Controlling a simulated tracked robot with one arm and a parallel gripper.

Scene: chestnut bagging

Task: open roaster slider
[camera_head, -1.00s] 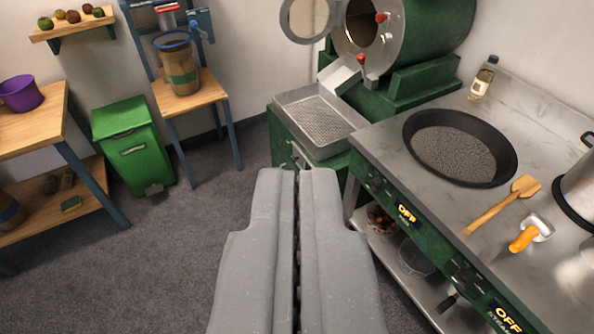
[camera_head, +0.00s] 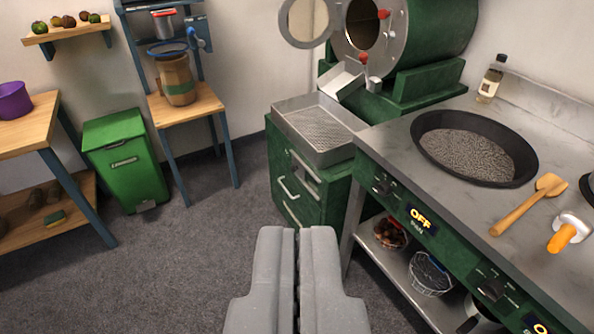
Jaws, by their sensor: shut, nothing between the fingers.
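The green roaster (camera_head: 438,35) stands at the top, its drum front open and dark inside. Its round door (camera_head: 307,20) is swung out to the left. A red knob (camera_head: 383,14) sits at the drum's front, and a second red knob (camera_head: 363,58) is lower, by the metal chute (camera_head: 342,78). I cannot tell for certain which part is the slider. My gripper (camera_head: 298,232) is shut and empty at the bottom centre, well short of the roaster and apart from it.
A metal cooling tray (camera_head: 278,112) on a green drawer cabinet (camera_head: 286,178) stands below the chute. A counter (camera_head: 400,150) with a black pan (camera_head: 425,152) is to the right. A green bin (camera_head: 122,165) and a wooden stand (camera_head: 200,98) are left. Grey floor between is clear.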

